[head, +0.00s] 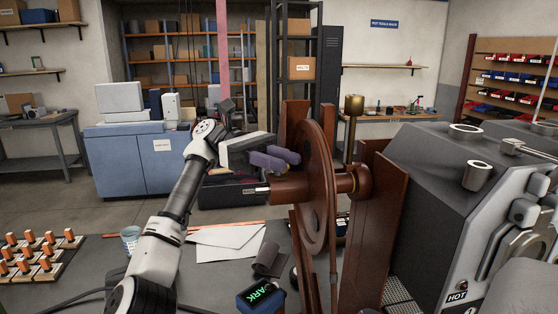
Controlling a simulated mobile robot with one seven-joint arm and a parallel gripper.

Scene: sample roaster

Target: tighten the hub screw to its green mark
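A large red-brown wheel (313,185) stands upright, nearly edge-on, between brown posts at the centre. Its hub (345,182) sticks out to the right, and a shaft (288,189) runs out to the left, ending in a pale tip (256,190). I cannot make out a separate hub screw or a green mark. My gripper (283,158), with two purple fingers, is just left of the wheel and above the shaft. The fingers overlap in this view, so the gap between them is hidden. I see nothing held in them.
A grey machine (440,190) marked HOT fills the right side. A small device (261,294) with green letters, white papers (228,240) and a cup (130,238) are on the bench. A rack of orange-topped pieces (38,255) is at left. A brass-topped post (353,105) rises behind the wheel.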

